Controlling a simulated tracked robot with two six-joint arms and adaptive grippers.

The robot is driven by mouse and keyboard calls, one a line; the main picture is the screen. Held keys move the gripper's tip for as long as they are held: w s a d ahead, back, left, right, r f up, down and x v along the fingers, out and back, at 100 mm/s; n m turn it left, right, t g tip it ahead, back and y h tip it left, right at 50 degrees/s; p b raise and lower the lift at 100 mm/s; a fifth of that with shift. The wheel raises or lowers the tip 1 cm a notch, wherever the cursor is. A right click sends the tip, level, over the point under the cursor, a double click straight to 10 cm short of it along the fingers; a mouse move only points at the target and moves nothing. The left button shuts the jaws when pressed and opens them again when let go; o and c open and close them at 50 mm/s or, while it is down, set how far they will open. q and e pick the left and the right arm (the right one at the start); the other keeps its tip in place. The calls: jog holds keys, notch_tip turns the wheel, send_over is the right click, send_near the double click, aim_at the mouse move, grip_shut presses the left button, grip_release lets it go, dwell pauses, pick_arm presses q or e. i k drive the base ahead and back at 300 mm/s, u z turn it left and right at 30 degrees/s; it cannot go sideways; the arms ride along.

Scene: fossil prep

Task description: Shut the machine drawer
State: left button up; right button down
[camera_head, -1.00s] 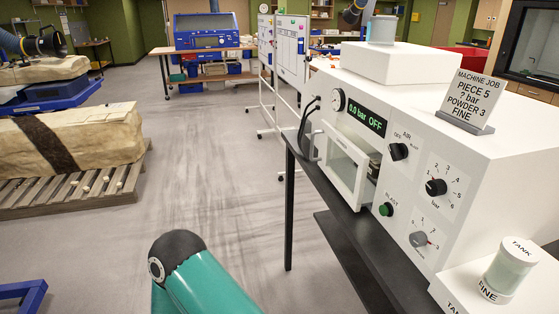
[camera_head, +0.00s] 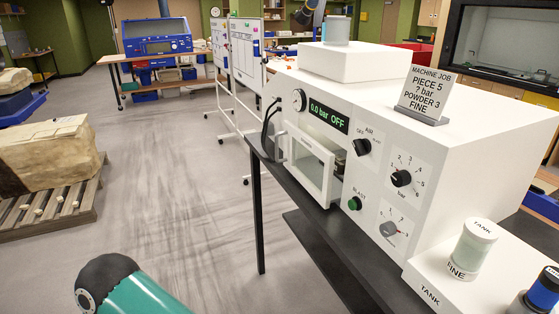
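The white machine (camera_head: 450,150) stands on a black-legged table on the right. Its drawer (camera_head: 311,168), with a white-framed clear front and a handle on its left, stands out from the machine's face, open. A small dark object (camera_head: 340,160) shows in the gap behind the front; I cannot tell what it is. The display (camera_head: 327,114) above reads 0.0 bar OFF. Neither gripper is in view. A teal arm link with a dark cap, apparently mine, shows at the lower left, well apart from the drawer.
Knobs and a green BLAST button (camera_head: 354,203) sit right of the drawer. A pallet (camera_head: 60,200) bears a pale block at left. The floor between is clear.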

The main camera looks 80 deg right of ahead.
aim_at(316, 174)
jog(key=i, duration=0.9)
jog(key=u, duration=1.6)
jog(key=i, duration=0.15)
jog(key=z, duration=4.35)
jog(key=i, duration=0.95)
jog(key=u, duration=0.2)
jog(key=k, duration=0.7)
jog(key=z, duration=0.25)
